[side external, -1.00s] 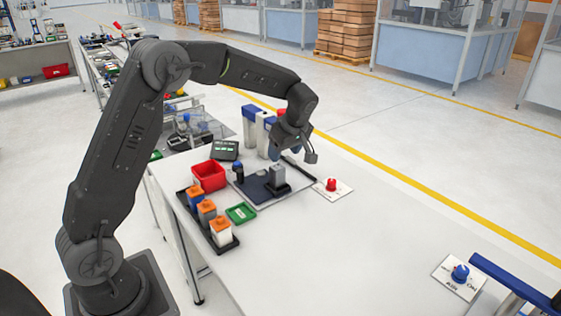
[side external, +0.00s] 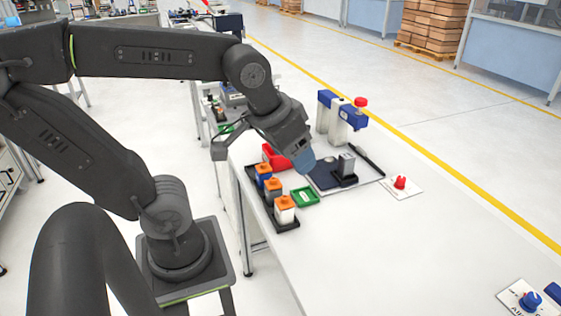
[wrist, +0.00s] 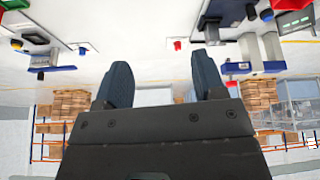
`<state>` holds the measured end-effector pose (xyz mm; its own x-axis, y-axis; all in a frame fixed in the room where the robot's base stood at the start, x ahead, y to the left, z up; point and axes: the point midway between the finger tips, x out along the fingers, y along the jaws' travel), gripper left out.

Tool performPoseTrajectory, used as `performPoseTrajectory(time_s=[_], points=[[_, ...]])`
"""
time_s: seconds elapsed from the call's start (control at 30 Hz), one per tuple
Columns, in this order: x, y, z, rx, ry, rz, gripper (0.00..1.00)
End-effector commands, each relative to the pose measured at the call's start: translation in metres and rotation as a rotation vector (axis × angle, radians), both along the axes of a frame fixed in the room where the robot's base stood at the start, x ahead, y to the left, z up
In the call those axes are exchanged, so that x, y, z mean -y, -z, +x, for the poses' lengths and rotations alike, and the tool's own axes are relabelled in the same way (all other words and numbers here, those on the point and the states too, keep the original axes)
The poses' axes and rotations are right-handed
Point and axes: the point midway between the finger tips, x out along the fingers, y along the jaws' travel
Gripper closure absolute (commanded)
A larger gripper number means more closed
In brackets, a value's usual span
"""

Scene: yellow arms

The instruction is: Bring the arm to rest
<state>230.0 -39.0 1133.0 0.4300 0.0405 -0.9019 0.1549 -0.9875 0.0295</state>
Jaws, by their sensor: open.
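My gripper (side external: 303,160) is raised above the left part of the white table (side external: 370,245) in the side view, its blue fingers angled down to the right. It overlaps the red bin (side external: 275,157) in the picture. In the wrist view my gripper (wrist: 162,88) shows two blue fingers spread apart with nothing between them. My arm is bent, with its upper links folded back over the base.
A black tray (side external: 290,226) holds orange-topped blocks beside a green tray (side external: 306,197). A dark board (side external: 328,176) bears a grey block (side external: 346,162).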

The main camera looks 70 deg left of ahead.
Motion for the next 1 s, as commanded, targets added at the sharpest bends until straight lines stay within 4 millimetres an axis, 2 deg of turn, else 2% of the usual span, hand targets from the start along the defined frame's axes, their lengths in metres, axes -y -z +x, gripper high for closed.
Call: performPoseTrajectory(time_s=[0.03, 0.1, 0.2, 1.0], points=[[0.004, 0.003, -0.011, 0.019, 0.051, 0.008, 0.36], [0.007, 0.007, -0.02, 0.033, 0.107, 0.021, 0.36], [0.009, 0.01, -0.026, 0.044, 0.148, 0.03, 0.36], [0.009, 0.011, -0.026, 0.044, 0.155, 0.033, 0.36]])
